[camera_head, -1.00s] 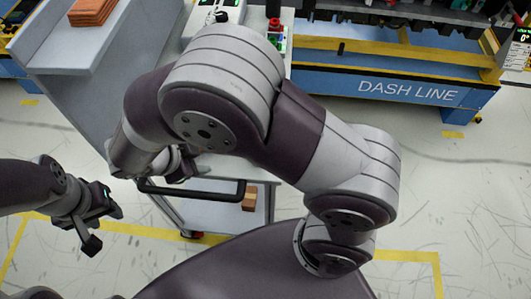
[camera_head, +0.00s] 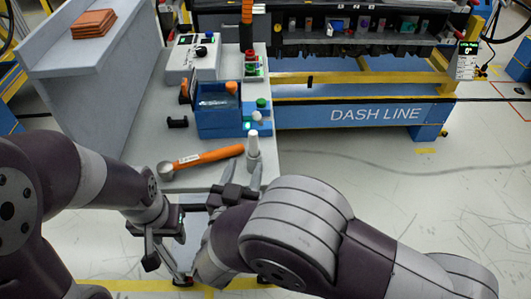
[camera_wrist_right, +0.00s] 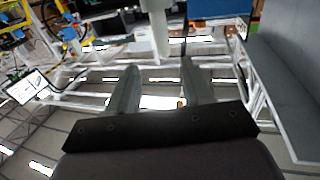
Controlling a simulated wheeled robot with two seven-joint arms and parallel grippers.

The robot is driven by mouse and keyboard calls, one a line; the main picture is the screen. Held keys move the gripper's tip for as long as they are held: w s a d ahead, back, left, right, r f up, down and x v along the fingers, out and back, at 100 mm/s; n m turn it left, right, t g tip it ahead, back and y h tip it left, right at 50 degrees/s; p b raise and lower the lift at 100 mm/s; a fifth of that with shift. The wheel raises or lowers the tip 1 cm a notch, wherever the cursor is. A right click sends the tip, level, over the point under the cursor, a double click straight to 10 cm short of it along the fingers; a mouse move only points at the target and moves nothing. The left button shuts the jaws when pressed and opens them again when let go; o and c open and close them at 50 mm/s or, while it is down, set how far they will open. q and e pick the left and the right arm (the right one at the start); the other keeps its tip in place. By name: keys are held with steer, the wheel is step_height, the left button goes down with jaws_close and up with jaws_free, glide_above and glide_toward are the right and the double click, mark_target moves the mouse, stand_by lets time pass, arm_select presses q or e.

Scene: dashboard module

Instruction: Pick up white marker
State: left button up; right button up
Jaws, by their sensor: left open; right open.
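The white marker (camera_head: 253,143) stands upright near the right edge of the grey table (camera_head: 185,140). A white upright shape that looks like the marker (camera_wrist_right: 158,28) shows at the top middle of the right wrist view, beyond the fingertips. My right gripper (camera_head: 243,174) is open and empty, with its fingers pointing toward the marker from the near side. Its two fingers also show spread apart in the right wrist view (camera_wrist_right: 161,80). My left gripper (camera_head: 167,264) is open and empty in front of the table's near edge, low and left of the right one.
An orange-handled tool (camera_head: 205,157) lies left of the marker. A blue bin (camera_head: 218,124) and a control box with coloured buttons (camera_head: 258,122) stand behind. A white device (camera_head: 192,62) is at the back. Open floor lies to the right.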

mark_target(252, 143)
steer(key=x, duration=1)
steer(key=shift+w+a+f, duration=0.15)
steer(key=shift+w+f, duration=0.1)
steer(key=shift+f, duration=0.05)
steer(key=shift+s, duration=0.1)
steer(key=shift+c, duration=0.3)
jaws_close()
